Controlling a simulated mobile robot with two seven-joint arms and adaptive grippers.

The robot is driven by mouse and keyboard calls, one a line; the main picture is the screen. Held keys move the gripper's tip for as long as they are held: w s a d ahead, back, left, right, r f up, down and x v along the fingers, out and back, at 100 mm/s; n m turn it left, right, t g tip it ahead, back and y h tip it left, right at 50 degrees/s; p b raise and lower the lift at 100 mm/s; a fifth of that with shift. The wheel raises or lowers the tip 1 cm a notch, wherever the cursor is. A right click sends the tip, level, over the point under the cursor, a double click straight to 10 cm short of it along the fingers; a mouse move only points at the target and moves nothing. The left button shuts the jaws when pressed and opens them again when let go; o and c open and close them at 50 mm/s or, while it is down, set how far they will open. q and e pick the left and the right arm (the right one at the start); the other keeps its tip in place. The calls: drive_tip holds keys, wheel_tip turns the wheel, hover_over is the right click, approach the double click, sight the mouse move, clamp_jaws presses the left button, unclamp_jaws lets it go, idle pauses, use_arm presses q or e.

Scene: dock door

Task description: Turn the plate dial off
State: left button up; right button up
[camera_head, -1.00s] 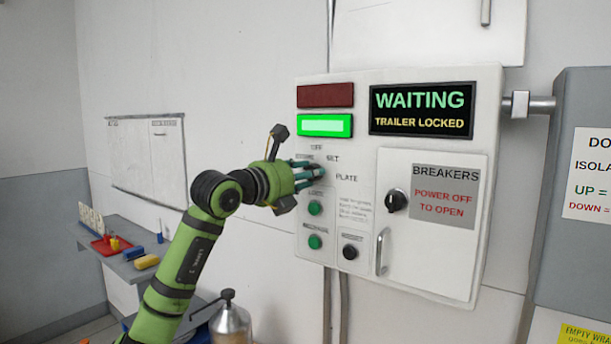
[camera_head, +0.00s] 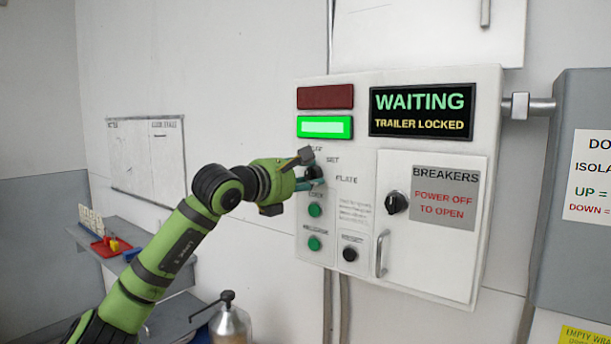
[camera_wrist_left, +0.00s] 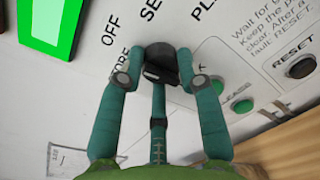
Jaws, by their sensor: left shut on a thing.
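The black plate dial (camera_head: 314,172) is on the left part of the white control box, amid the labels OFF, SET and PLATE. It also shows in the left wrist view (camera_wrist_left: 161,54), between my fingers. My left gripper (camera_wrist_left: 160,79) is shut on the dial, with a teal finger on either side and a third below. In the head view my left gripper (camera_head: 311,178) partly covers the dial. I cannot tell which label its pointer faces. My right gripper is not in view.
A lit green lamp (camera_head: 324,127) and a dark red lamp (camera_head: 325,96) are above the dial. The display (camera_head: 423,109) reads WAITING, TRAILER LOCKED. Green buttons (camera_head: 314,210) are just below the gripper. The breaker door (camera_head: 430,260) with its handle is to the right.

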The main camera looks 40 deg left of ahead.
sight(308, 175)
use_arm(q)
drive_tip(key=shift+r+m, duration=0.2)
drive_tip(key=shift+m, duration=0.3)
drive_tip(key=o, duration=1.1)
drive_tip(key=shift+o, duration=0.2)
drive_tip(key=shift+f, duration=0.1)
drive_tip(key=shift+s+f, duration=0.1)
drive_tip(key=shift+s, duration=0.6)
drive_tip(key=shift+s+d, duration=0.25)
drive_tip(key=shift+s, duration=0.85)
drive_tip(key=s, duration=0.8)
drive_tip(key=shift+s+d+r, duration=0.2)
drive_tip(key=shift+r, duration=0.2)
